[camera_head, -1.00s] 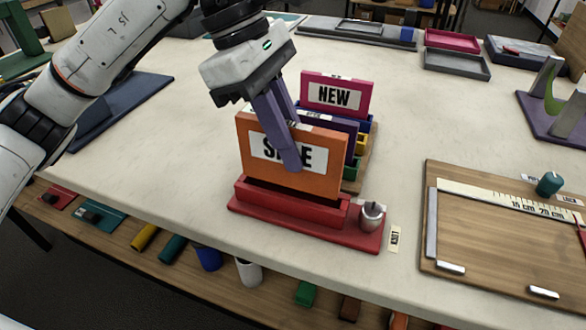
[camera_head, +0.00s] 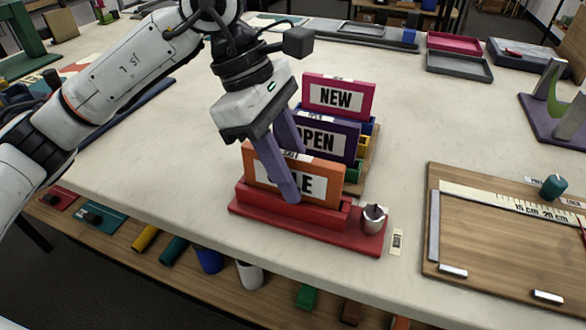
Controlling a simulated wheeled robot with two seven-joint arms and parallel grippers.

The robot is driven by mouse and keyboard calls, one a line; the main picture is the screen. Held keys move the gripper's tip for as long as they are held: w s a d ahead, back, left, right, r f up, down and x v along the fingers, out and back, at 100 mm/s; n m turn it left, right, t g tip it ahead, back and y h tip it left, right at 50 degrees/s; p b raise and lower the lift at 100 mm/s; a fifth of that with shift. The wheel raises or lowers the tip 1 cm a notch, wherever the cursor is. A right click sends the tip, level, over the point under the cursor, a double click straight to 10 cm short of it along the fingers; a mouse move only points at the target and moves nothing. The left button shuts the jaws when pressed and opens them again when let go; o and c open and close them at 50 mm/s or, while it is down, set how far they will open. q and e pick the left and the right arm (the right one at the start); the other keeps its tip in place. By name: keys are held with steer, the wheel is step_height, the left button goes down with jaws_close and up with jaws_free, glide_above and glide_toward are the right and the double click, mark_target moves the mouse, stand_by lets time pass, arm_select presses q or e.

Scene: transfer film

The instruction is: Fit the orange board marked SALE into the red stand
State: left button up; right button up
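The orange board marked SALE (camera_head: 331,189) stands upright in the slot of the red stand (camera_head: 290,219), its lower part hidden behind the stand's front wall. My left gripper (camera_head: 294,176) is above it with its purple fingers spread apart, one in front of the board and one behind. The front finger covers part of the lettering. A gap shows between the fingers at the board's top edge, so the gripper looks open around the board. My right gripper is not in view.
Behind the stand are a purple OPEN board (camera_head: 327,136) and a pink NEW board (camera_head: 338,96) in a rack. A metal knob (camera_head: 373,218) sits on the stand's right end. A wooden measuring board (camera_head: 500,240) lies at right.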

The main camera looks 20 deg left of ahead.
arm_select(q)
steer(key=shift+r, duration=0.25)
steer(key=shift+a+r, duration=0.15)
steer(key=shift+r, duration=0.2)
steer(key=v, duration=1.1)
steer(key=shift+a+p, duration=0.1)
steer(key=shift+p, duration=0.25)
